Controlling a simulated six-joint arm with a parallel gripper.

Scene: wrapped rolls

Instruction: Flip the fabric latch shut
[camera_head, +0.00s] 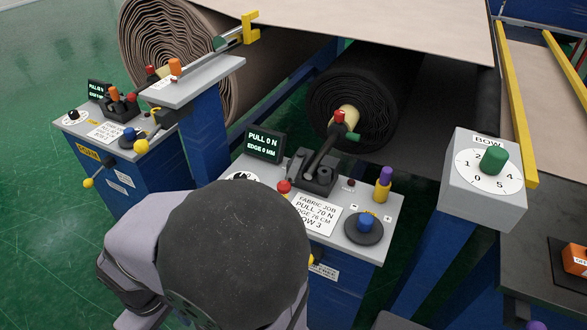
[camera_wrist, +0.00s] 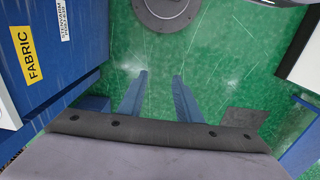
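The middle console (camera_head: 372,202) carries a card reading FABRIC JOB, PULL 70 N, BOW 3. A black latch-like block (camera_head: 313,176) with a raised, red-tipped lever (camera_head: 325,150) stands on its top; I cannot tell for sure that this is the fabric latch. A blue cabinet side (camera_wrist: 75,75) with a yellow FABRIC label (camera_wrist: 27,54) shows at the left in the wrist view. My gripper (camera_wrist: 160,76) points down over the green floor, fingers apart and empty, right of that cabinet. In the head view my arm hides the gripper and part of the console front.
A display (camera_head: 265,144) reads PULL 0 N, EDGE 0 MM. A blue knob (camera_head: 364,222) and purple knob (camera_head: 383,183) sit on the console's right side. A BOW dial (camera_head: 488,170) stands right, a second console (camera_head: 120,135) left. A black roll (camera_head: 350,95) lies behind.

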